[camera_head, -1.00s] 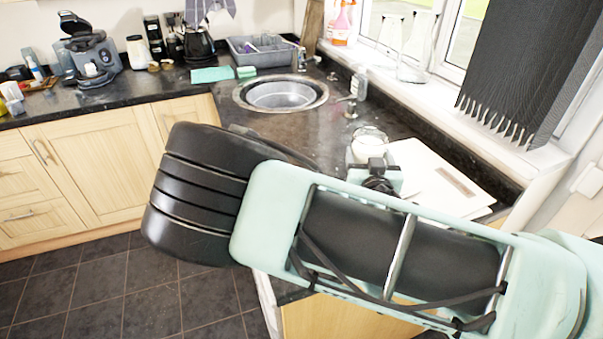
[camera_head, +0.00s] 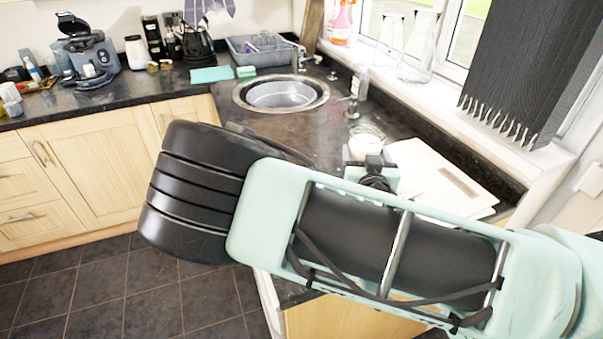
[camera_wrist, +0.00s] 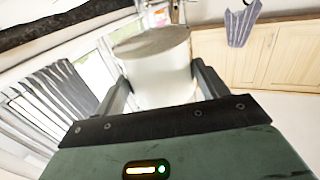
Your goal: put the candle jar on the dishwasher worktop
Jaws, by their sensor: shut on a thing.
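The candle jar (camera_wrist: 158,70) is a pale, whitish cylinder with a grey-brown end face, held between the two fingers of my gripper (camera_wrist: 158,88) in the wrist view. In the head view the jar (camera_head: 367,137) shows as a glassy white shape just beyond my gripper (camera_head: 368,160), over the worktop right of the sink. My gripper is shut on it. My arm hides part of the dark worktop (camera_head: 300,133) and the front of the units below. I cannot tell whether the jar touches the worktop.
A round metal sink (camera_head: 281,95) lies behind the jar. White boards or papers (camera_head: 440,180) lie to its right. A small bottle (camera_head: 359,84) stands near the window sill. A grey dish rack (camera_head: 260,52) is at the back. Bare worktop shows between sink and jar.

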